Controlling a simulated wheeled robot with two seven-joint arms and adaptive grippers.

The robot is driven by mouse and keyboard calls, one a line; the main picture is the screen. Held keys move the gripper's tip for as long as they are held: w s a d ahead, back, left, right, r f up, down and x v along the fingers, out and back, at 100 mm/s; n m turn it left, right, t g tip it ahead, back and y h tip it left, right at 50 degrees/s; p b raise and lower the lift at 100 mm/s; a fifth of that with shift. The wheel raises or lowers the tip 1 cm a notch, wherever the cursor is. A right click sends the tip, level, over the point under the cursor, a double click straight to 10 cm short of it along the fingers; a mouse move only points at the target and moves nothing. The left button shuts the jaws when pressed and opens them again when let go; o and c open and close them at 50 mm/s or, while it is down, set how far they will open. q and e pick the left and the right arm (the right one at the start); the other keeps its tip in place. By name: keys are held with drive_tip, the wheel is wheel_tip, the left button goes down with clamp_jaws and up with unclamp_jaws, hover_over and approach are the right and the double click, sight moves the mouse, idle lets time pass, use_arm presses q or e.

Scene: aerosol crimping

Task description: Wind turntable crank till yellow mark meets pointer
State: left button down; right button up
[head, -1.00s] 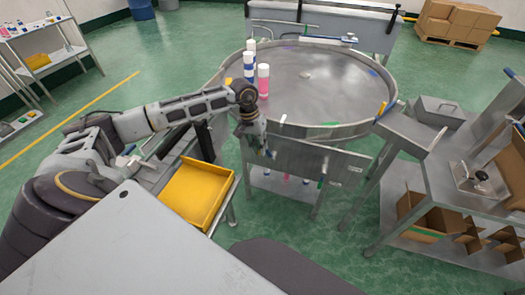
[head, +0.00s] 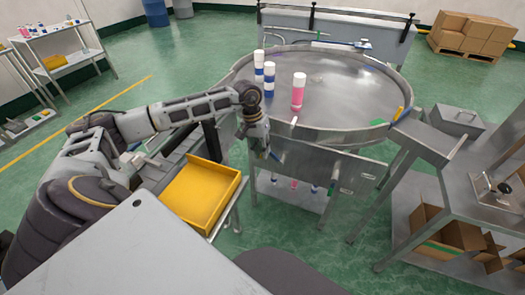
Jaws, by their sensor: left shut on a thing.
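The round grey turntable (head: 345,102) stands ahead. A green mark (head: 379,122) lies at its near right rim. A small yellow piece (head: 399,113) shows at the right rim beside the chute; I cannot tell whether it is the yellow mark. A small white piece (head: 293,121) sticks up at the near rim, possibly the pointer. My left gripper (head: 267,153) points down at the left end of the turntable's front panel, shut on the crank handle, which it mostly hides. My right gripper is not in view.
A pink white-capped can (head: 298,92) and blue-and-white cans (head: 269,80) stand upright on the turntable's left part. A yellow tray (head: 202,195) is left of my gripper. A metal chute (head: 425,140) and bench flank the right side.

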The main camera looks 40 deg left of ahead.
use_arm(q)
drive_tip(key=shift+w+d+r, duration=0.1)
drive_tip(key=shift+r, duration=0.2)
drive_tip(key=c, duration=1.4)
unclamp_jaws()
drive_tip(key=shift+f, duration=0.1)
drive_tip(key=shift+r, duration=0.6)
drive_tip(key=v, duration=1)
drive_tip(key=shift+a+r, duration=0.2)
drive_tip(key=shift+r, duration=0.15)
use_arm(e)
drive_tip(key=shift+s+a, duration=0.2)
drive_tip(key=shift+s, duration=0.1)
use_arm(q)
drive_tip(key=shift+c, duration=0.2)
